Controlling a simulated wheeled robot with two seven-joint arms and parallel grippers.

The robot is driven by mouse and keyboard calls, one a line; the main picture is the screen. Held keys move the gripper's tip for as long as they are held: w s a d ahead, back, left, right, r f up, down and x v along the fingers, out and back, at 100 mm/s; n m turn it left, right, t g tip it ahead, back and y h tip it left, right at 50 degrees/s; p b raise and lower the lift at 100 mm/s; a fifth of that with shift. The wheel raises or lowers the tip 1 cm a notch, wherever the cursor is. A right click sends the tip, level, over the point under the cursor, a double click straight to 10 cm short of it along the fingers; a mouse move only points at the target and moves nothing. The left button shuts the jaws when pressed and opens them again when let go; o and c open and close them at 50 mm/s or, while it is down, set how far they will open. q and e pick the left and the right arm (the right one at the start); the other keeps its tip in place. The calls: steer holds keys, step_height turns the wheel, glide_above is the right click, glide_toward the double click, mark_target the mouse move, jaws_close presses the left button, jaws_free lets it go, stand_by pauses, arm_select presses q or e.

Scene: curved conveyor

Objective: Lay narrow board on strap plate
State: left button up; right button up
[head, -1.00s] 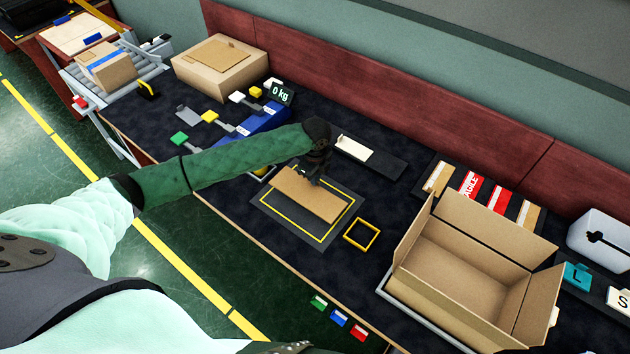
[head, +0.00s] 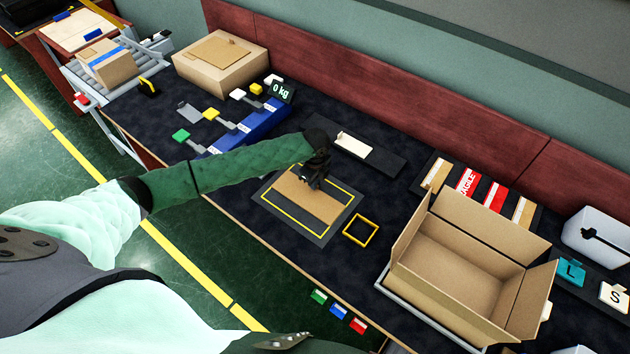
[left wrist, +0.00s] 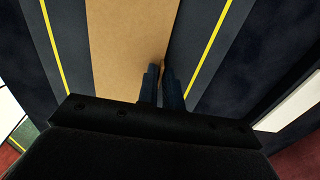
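The narrow board (head: 307,200) is a flat tan cardboard piece. It appears to lie nearly flat over the strap plate (head: 268,200), a dark plate with yellow lines, and inside those lines. My left gripper (head: 314,183) is at the board's back edge. In the left wrist view, the fingers (left wrist: 162,72) are close together, one on each side of the edge of the board (left wrist: 128,45). They look shut on it. The strap plate (left wrist: 206,58) shows on both sides of the board. Whether the board fully touches the plate is hard to tell. My right gripper is not in view.
A yellow square frame (head: 361,231) lies right of the plate. An open carton (head: 455,285) stands farther right. A dark tray (head: 385,162) with a white piece lies behind. Blue holder (head: 255,124), scale display (head: 282,92) and closed box (head: 220,68) are back left.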

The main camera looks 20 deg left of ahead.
arm_select(q)
steer(key=shift+o, duration=1.3)
